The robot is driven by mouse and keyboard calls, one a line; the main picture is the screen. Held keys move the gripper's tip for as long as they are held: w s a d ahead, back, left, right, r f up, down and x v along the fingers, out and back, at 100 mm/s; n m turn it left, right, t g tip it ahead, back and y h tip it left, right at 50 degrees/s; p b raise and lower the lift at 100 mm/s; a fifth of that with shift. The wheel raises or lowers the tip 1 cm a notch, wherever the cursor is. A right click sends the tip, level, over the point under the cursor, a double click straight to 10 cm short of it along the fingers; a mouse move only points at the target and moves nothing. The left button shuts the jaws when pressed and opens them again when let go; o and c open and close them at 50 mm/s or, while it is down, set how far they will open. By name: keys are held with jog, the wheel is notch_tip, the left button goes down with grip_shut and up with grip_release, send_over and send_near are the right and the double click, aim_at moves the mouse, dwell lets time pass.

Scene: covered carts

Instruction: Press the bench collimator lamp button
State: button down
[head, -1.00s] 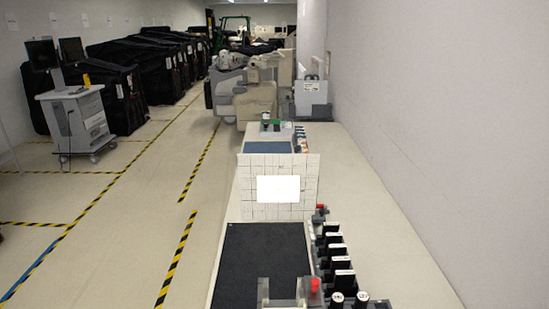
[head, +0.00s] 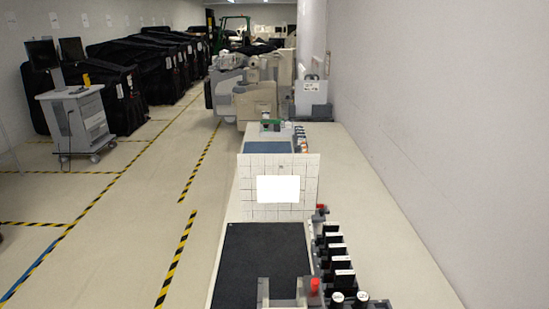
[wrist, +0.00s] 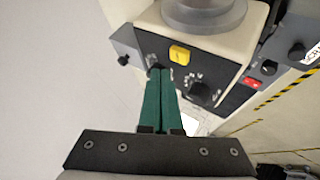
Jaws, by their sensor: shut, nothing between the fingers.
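In the wrist view a beige housing carries a dark control face with a raised yellow button (wrist: 180,54), which looks like the lamp button. I cannot read a label for it. My gripper (wrist: 160,73) has its two green fingers together and empty. The fingertips are just below and left of the yellow button, near the dark face; I cannot tell whether they touch it. A black knob (wrist: 203,92) is right of the fingers, and a red switch (wrist: 250,82) lies further right. I cannot make out my gripper in the head view.
In the head view a white gridded panel (head: 246,206) with a bright rectangle stands on the long bench (head: 395,240). A black mat (head: 262,262) lies before it, with several black blocks (head: 335,250) at its right. A grey round fitting (wrist: 203,12) tops the housing.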

jog(key=shift+r, duration=2.05)
notch_tip(320, 180, up, 7)
jog(key=shift+s, duration=0.1)
jog(key=s+r, duration=0.3)
jog(key=s, duration=0.5)
jog(key=shift+s+a, duration=0.4)
